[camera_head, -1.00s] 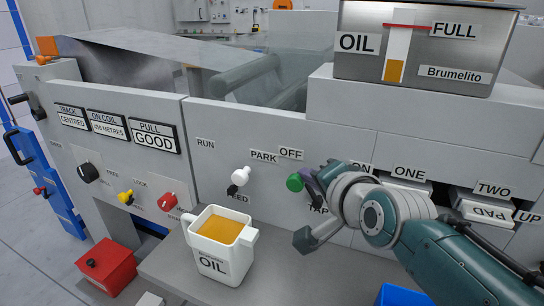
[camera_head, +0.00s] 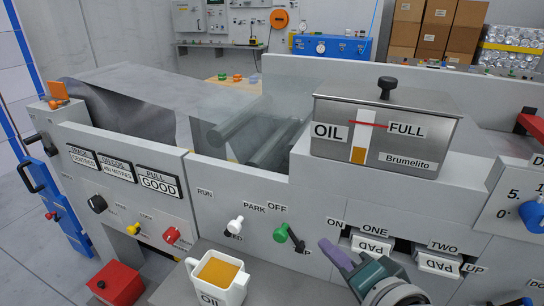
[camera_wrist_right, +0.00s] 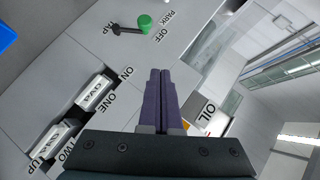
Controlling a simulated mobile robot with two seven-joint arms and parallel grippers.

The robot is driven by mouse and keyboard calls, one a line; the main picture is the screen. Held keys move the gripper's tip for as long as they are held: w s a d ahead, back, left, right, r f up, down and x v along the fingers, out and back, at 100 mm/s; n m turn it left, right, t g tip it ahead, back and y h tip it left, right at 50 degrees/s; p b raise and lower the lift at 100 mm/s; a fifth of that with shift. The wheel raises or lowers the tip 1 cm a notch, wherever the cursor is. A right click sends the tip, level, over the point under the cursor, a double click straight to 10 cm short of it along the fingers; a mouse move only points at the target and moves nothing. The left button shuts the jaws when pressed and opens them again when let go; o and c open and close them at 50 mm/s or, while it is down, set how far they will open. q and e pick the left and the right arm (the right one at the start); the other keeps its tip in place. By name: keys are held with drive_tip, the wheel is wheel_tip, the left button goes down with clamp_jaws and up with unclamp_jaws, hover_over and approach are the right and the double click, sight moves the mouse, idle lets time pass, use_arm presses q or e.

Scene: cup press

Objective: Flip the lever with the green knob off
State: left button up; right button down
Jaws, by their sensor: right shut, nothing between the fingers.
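The green knob (camera_head: 280,232) sits on a short black lever on the grey machine front, below the OFF label (camera_head: 277,206). The lever slants from its pivot near the TAP label up and left to the knob, on the OFF side and away from the ON label (camera_head: 335,223). In the right wrist view the green knob (camera_wrist_right: 145,22) is at the top, beside OFF. My right gripper (camera_head: 327,246) is shut and empty, its purple fingers right of the lever and apart from it. The fingers (camera_wrist_right: 160,72) also show together in the wrist view. My left gripper is out of view.
The white lever knob (camera_head: 236,224) is left of the green one. A white oil jug (camera_head: 233,290) stands below on the ledge. The metal oil tank (camera_head: 410,165) is above. A red box (camera_head: 118,284) stands lower left.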

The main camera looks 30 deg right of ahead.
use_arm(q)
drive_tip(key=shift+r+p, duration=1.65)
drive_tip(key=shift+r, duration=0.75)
use_arm(e)
drive_tip(key=v, duration=0.6)
drive_tip(key=shift+a+r, duration=0.25)
drive_tip(key=shift+r, duration=0.2)
drive_tip(key=s+a+r+n+g+y+p, duration=0.2)
drive_tip(key=s+a+r+n+g+p, duration=0.15)
drive_tip(key=s+r+n+g, duration=1.05)
use_arm(q)
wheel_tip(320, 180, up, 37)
drive_tip(key=p, duration=3.3)
use_arm(e)
wheel_tip(320, 180, up, 31)
drive_tip(key=w+n+t, duration=0.2)
drive_tip(key=n+t, duration=0.1)
drive_tip(key=t, duration=0.1)
drive_tip(key=shift+a, duration=0.25)
